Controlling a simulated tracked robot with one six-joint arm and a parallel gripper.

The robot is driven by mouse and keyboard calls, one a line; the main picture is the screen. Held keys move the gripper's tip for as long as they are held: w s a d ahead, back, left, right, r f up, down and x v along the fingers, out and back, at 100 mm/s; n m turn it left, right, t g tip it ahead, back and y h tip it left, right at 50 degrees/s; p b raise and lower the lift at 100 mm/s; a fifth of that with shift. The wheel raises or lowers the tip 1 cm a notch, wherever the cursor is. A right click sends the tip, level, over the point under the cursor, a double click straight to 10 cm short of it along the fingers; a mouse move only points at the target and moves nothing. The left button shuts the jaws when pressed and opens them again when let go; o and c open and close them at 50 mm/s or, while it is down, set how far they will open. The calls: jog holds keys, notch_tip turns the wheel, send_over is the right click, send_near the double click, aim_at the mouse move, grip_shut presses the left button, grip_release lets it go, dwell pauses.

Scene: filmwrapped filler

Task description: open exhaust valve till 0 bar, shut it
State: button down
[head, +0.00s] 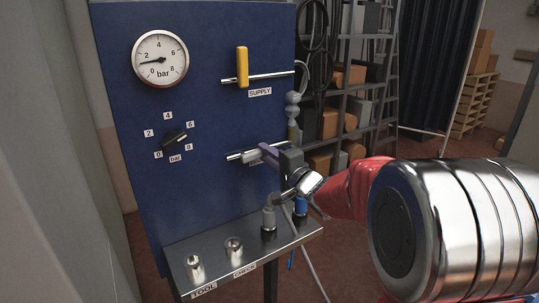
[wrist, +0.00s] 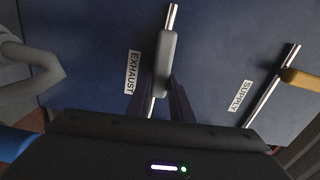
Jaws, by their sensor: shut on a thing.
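The exhaust valve's grey lever (wrist: 166,62) lies along its silver pipe beside the EXHAUST label (wrist: 132,72) in the wrist view. In the head view, the lever (head: 253,158) is partly hidden by my gripper (head: 268,153). My gripper (wrist: 160,92) is shut on the lever's near end, with one finger on each side. The round pressure gauge (head: 160,59) at the top left of the blue panel has its needle pointing left, between 0 and 2 bar, near 1.
The yellow supply lever (head: 242,67) stands across its pipe above. A black selector knob (head: 175,137) is at the panel's left. A metal shelf (head: 215,255) below holds fittings, with TOOL and CHECK labels. A thin hose hangs beside my arm.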

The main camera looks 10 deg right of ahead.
jog(key=shift+d+f, duration=0.1)
jog(key=shift+d, duration=0.25)
jog(key=c, duration=1.9)
grip_release()
jog(key=o, duration=0.3)
jog(key=shift+a, duration=0.2)
jog(key=shift+o, duration=0.2)
jog(key=v, duration=1.3)
jog(key=shift+s+d, duration=0.2)
jog(key=shift+s, duration=0.15)
